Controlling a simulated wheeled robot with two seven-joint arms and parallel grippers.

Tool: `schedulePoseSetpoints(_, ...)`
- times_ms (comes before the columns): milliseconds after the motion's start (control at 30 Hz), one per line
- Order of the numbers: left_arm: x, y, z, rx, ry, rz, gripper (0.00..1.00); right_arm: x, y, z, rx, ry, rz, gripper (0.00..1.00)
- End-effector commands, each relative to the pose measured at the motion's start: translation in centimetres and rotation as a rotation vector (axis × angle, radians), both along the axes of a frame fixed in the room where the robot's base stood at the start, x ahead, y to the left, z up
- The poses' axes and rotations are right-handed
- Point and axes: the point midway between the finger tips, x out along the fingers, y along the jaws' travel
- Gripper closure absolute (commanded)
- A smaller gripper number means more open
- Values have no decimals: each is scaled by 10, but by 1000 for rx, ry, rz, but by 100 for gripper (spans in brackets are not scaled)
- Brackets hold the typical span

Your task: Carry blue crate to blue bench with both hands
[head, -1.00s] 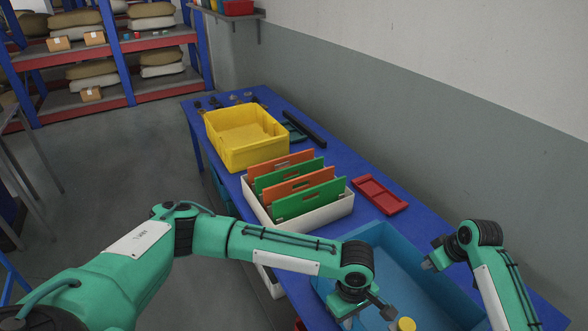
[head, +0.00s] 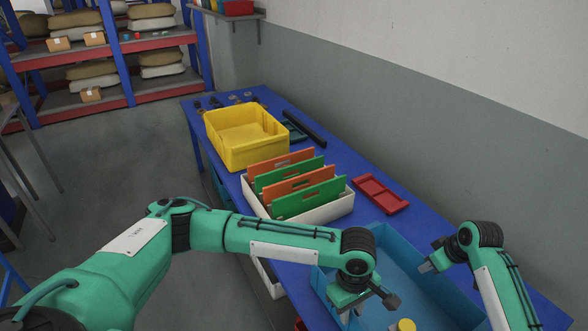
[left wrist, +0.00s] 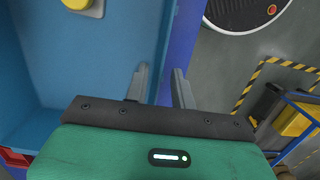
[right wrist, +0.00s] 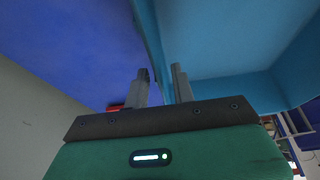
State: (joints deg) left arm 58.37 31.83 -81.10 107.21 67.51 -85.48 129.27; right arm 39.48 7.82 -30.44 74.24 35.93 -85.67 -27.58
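The blue crate (head: 385,232) sits at the near end of the blue bench (head: 352,168). A yellow object (head: 405,325) is inside it; it also shows in the left wrist view (left wrist: 85,5). My left gripper (head: 368,302) is over the crate's near-left side. In the left wrist view its fingers (left wrist: 160,88) are apart, with the crate's wall edge running between them. My right gripper (head: 430,264) is at the crate's wall-side rim. In the right wrist view its fingers (right wrist: 160,86) are apart, with the rim between them. Neither visibly grips; finger contact is unclear.
A white rack of orange and green panels (head: 318,215), a red tray (head: 380,194) and a yellow crate (head: 245,155) stand farther along the bench. The room wall (head: 440,140) runs along its right side. Open floor (head: 110,165) lies to the left.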

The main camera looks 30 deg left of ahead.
Motion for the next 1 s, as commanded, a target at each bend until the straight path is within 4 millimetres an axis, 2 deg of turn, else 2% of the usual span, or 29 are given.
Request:
schedulePoseSetpoints(100, 2, 3, 28, -1, -3, 0, 75, 0, 0, 0, 1, 1, 0, 75)
schedulePoseSetpoints(300, 4, 7, 63, 0, -1, 1, 75, 0, 0, 0, 1, 1, 0, 75)
schedulePoseSetpoints(433, 5, 8, 76, 1, 1, 0, 75, 0, 0, 0, 1, 1, 0, 75)
schedulePoseSetpoints(567, 5, 8, 80, 1, 1, 0, 75, -1, -2, 6, 1, -1, 1, 75)
schedulePoseSetpoints(667, 5, 8, 80, 1, 2, 0, 75, -3, -6, 19, 2, -2, 0, 75)
schedulePoseSetpoints(1000, 5, 8, 80, 1, 2, 0, 75, -19, -29, 84, -1, -3, 1, 75)
